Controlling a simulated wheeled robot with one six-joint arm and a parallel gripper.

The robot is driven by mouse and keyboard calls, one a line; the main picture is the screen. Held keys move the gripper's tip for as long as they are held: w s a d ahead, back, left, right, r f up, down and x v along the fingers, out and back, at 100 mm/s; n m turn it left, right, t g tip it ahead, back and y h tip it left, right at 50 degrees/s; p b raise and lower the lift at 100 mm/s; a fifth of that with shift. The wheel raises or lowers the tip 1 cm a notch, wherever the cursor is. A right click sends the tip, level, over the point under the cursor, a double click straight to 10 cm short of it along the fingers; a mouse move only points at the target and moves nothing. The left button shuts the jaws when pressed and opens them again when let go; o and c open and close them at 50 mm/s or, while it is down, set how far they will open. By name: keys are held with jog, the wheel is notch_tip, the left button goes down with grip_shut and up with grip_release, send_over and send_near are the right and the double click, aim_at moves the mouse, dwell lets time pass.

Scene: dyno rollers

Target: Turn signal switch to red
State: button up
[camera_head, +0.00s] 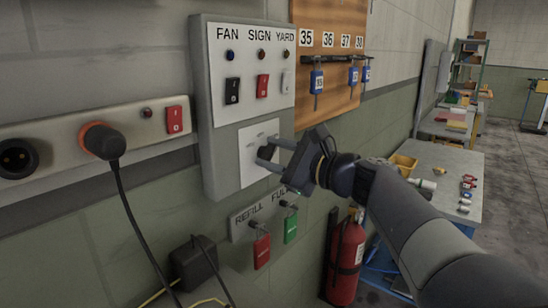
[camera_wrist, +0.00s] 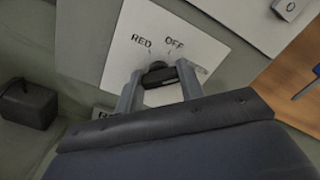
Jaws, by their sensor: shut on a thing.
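The signal switch is a dark rotary knob (camera_wrist: 158,73) on a white plate (camera_wrist: 125,48) marked RED and OFF. A third mark to the right is partly covered by a fingertip and unreadable. In the head view the plate (camera_head: 246,171) sits low on the grey wall panel. My gripper (camera_head: 266,153) reaches it from the right, with its fingers on either side of the knob. In the wrist view my gripper (camera_wrist: 160,82) is shut on the knob. Which mark the knob points at I cannot tell.
The panel carries FAN, SIGN and YARD rocker switches (camera_head: 262,86) above. Below hang a red tag (camera_head: 261,251) and a green tag (camera_head: 290,228) on hooks. A plugged-in cable (camera_head: 103,141) is at left. A fire extinguisher (camera_head: 345,258) stands below my arm.

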jog(key=n+b, duration=0.2)
jog(key=b, duration=0.1)
jog(key=n+b, duration=0.2)
jog(key=n, duration=0.1)
jog(key=shift+f+b, duration=0.35)
jog(key=shift+b, duration=0.05)
jog(key=n+b, duration=0.5)
jog(key=shift+s, duration=0.1)
jog(key=n+b, duration=0.4)
jog(key=n, duration=0.1)
jog(key=shift+a+f+n+b, duration=0.1)
jog(key=shift+n+b, duration=0.2)
jog(key=shift+b, duration=0.1)
jog(key=shift+n+b, duration=1.15)
jog(key=shift+n, duration=0.65)
jog(key=o, duration=1)
jog(key=shift+r, duration=0.2)
